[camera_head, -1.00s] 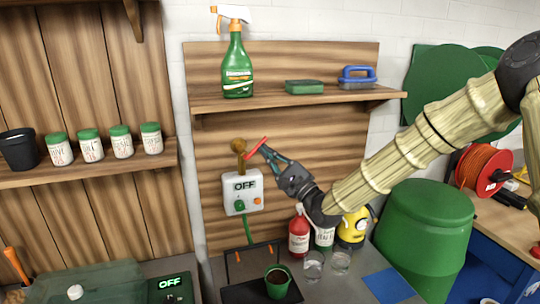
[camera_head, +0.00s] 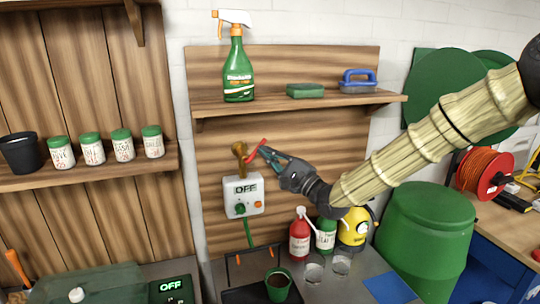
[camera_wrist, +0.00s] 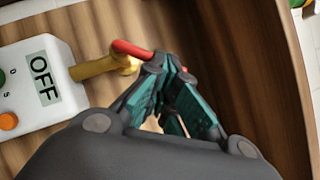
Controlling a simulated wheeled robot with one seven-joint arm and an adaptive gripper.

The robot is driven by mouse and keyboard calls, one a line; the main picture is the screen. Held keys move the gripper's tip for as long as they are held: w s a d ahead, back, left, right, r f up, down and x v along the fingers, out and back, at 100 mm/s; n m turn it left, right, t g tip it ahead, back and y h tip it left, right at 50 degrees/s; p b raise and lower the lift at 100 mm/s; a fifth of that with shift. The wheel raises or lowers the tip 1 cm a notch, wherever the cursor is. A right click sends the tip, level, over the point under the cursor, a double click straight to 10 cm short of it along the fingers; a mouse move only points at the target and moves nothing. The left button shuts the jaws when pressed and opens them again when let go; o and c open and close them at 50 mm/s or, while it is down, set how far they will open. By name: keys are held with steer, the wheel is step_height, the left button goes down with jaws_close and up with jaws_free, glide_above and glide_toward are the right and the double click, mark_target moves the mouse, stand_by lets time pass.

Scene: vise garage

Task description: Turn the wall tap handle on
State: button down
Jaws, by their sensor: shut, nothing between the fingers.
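The wall tap has a brass body (camera_head: 239,150) and a red handle (camera_head: 256,150), on the wooden back panel below the shelf. In the head view the handle slants up to the right. In the wrist view the brass body (camera_wrist: 98,67) is left of my fingers, and the red handle (camera_wrist: 132,48) reaches toward the fingertips. My gripper (camera_head: 264,152) is shut and empty, its tips right beside the handle. It also shows in the wrist view (camera_wrist: 166,66), where the tips seem to meet the handle's end; I cannot tell whether they touch.
A white control box (camera_head: 243,194) reading OFF is close below the tap. The shelf (camera_head: 300,101) above holds a spray bottle, sponge and brush. Bottles (camera_head: 300,240) and glasses stand below my gripper. A green bin (camera_head: 428,235) stands to the right.

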steer(key=shift+s+a+r+n+g+h+p, duration=0.15)
steer(key=shift+a+r+n+g+p, duration=0.2)
steer(key=shift+n, duration=0.45)
steer(key=shift+s+a+r+n+g+h+p, duration=0.1)
steer(key=shift+a+r+n+g+p, duration=0.1)
steer(key=shift+r+n+g+p, duration=0.45)
steer(key=shift+s+a+r+n+g+h+p, duration=0.1)
steer(key=shift+a+n+g+h+p, duration=0.15)
steer(key=shift+n, duration=0.7)
steer(key=shift+f+g, duration=0.1)
steer(key=shift+g, duration=0.15)
